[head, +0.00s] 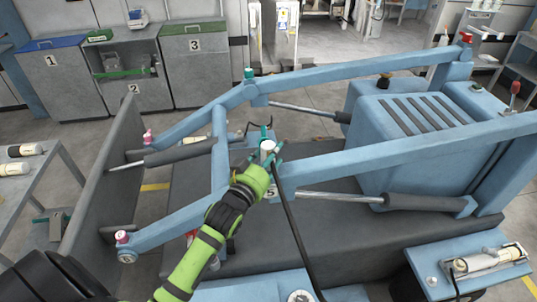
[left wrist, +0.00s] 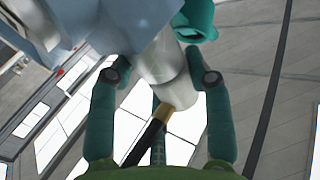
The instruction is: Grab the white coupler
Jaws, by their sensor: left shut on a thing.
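The white coupler (head: 268,146) is a short pale cylinder on the blue loader arm in the middle of the head view. In the left wrist view the coupler (left wrist: 172,88) sits between the teal fingers, with a brass collar and a black hose (left wrist: 143,142) at its near end. Its far end meets the blue-grey part of the machine; whether it is locked on there I cannot tell. My left gripper (head: 271,158), on a green arm, is shut on the coupler; its fingers also show in the left wrist view (left wrist: 160,78). My right gripper is not in view.
The black hose (head: 289,225) hangs down from the coupler. Blue loader arms (head: 400,150) and a slatted blue housing (head: 420,120) surround the gripper. Numbered bins (head: 193,65) stand at the back left. A reel holder (head: 487,262) with another pale coupler is at the lower right.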

